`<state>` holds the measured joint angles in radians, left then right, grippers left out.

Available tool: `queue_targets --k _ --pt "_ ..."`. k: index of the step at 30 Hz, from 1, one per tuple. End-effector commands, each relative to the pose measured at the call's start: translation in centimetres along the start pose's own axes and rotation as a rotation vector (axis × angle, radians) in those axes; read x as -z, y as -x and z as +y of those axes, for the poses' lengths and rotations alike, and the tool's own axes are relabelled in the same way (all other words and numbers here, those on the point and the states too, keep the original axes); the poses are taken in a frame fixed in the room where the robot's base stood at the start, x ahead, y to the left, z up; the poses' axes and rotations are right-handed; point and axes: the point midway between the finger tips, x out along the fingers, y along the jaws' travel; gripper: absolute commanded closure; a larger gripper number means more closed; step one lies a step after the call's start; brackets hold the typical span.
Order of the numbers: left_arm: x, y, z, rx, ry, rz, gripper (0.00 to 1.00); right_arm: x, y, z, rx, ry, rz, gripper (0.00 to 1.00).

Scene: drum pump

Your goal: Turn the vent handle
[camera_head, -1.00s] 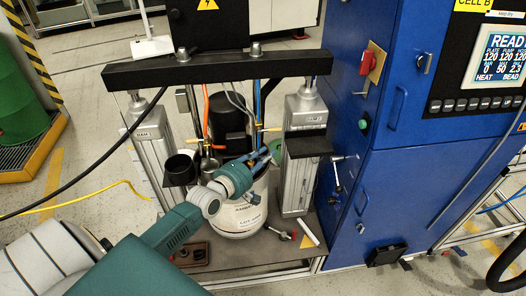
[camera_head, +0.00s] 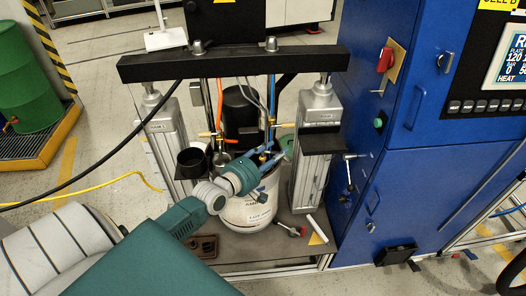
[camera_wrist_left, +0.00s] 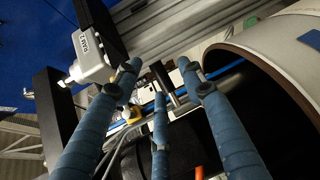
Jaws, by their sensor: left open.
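My left gripper (camera_head: 277,154) reaches over the pale drum (camera_head: 250,212) between the two press columns. In the left wrist view my left gripper (camera_wrist_left: 160,80) has its three blue fingers spread, with nothing held between them. A small yellow brass fitting (camera_wrist_left: 131,113) shows between the fingers, beyond their tips; I cannot tell whether it is the vent handle. In the head view a brass lever (camera_head: 283,125) sits on a pipe above the gripper, apart from it. The fingers and arm hide part of the drum top. My right gripper is out of view.
Silver columns (camera_head: 165,140) and (camera_head: 312,165) flank the drum under a black crossbeam (camera_head: 235,64). A blue cabinet (camera_head: 370,215) stands close on the right. Hoses hang around the drum.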

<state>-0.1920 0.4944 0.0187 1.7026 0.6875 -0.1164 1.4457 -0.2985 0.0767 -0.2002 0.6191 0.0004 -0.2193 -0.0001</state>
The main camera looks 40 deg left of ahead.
Motion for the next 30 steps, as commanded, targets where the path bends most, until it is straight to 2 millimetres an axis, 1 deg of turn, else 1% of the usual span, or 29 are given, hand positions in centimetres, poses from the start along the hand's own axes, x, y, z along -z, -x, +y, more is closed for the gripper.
queue_targets --k 1,9,12,15,18,21,28,29,30 --pt "0.0 1.0 -0.1 0.002 -0.001 0.0 0.6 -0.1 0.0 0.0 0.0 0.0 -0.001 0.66" --pt "0.0 6.7 -0.1 0.003 -0.002 0.0 0.6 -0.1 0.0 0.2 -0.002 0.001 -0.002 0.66" --pt "0.0 8.4 -0.1 0.002 -0.002 0.0 0.6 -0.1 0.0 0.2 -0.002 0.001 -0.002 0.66" --pt "0.1 9.6 0.0 0.001 -0.002 0.001 0.6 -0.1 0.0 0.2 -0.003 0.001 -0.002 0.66" --pt "0.0 10.3 0.1 -0.001 -0.002 0.0 0.6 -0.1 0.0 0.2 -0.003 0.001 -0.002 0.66" --pt "0.1 10.6 0.1 -0.002 -0.002 0.001 0.6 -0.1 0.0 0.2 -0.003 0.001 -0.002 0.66" --pt "0.1 10.6 0.1 -0.002 -0.002 0.001 0.6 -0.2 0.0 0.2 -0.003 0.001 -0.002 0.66" --pt "0.0 10.6 0.1 -0.002 -0.002 0.001 0.66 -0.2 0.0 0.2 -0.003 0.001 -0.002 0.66" --pt "-0.1 10.6 0.0 0.002 -0.007 -0.001 0.74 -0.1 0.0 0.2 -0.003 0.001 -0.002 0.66"
